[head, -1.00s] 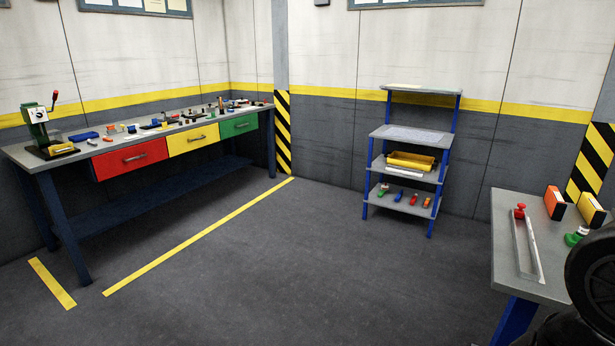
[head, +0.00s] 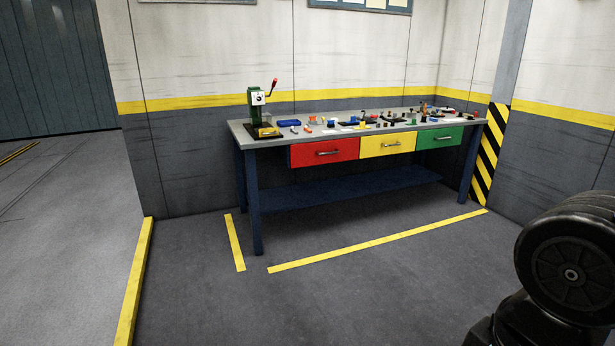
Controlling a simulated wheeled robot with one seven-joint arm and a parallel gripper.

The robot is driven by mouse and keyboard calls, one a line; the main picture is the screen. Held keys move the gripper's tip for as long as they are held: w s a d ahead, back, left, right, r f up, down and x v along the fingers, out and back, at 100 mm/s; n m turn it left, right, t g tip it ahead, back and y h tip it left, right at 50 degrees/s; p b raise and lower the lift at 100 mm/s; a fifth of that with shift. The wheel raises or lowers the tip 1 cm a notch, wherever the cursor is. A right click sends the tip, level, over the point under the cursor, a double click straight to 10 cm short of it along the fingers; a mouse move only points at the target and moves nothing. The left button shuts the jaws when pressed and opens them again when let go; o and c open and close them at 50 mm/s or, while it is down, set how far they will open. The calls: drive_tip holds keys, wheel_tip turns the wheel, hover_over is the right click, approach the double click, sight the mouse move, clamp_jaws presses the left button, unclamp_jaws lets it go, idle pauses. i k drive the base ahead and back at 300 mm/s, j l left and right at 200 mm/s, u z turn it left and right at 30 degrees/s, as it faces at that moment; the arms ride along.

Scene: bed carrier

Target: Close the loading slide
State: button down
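A green bench press (head: 258,105) with a red-knobbed lever stands on the left end of the workbench. A small yellow block-like part (head: 268,132) sits at the front of its dark base. It may be the loading slide, but it is too small to tell, and I cannot see whether it is out or in. My gripper is not in view. Only a black, rounded part of my own arm shows at the lower right, well away from the bench.
The workbench (head: 236,127) holds many small parts and has a red drawer (head: 324,152), a yellow drawer (head: 387,146) and a green drawer (head: 440,138), all shut. Yellow floor lines (head: 380,240) run before it. A yellow edge (head: 135,280) lies left. The floor in front is clear.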

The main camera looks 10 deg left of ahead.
sight(261, 132)
drive_tip(key=i+j+u, duration=0.25)
drive_tip(key=i+u, duration=0.25)
drive_tip(key=i, duration=0.3)
drive_tip(key=i+l+u, duration=0.1)
drive_tip(key=i+u, duration=0.4)
drive_tip(key=i, duration=0.35)
drive_tip(key=i+z, duration=0.2)
drive_tip(key=i, duration=0.25)
drive_tip(key=i+j+z, duration=0.15)
drive_tip(key=i, duration=0.3)
drive_tip(key=i+j+z, duration=0.2)
drive_tip(key=i, duration=0.25)
drive_tip(key=i+j+z, duration=0.15)
drive_tip(key=i, duration=0.3)
drive_tip(key=i+j+z, duration=0.45)
drive_tip(key=i, duration=0.2)
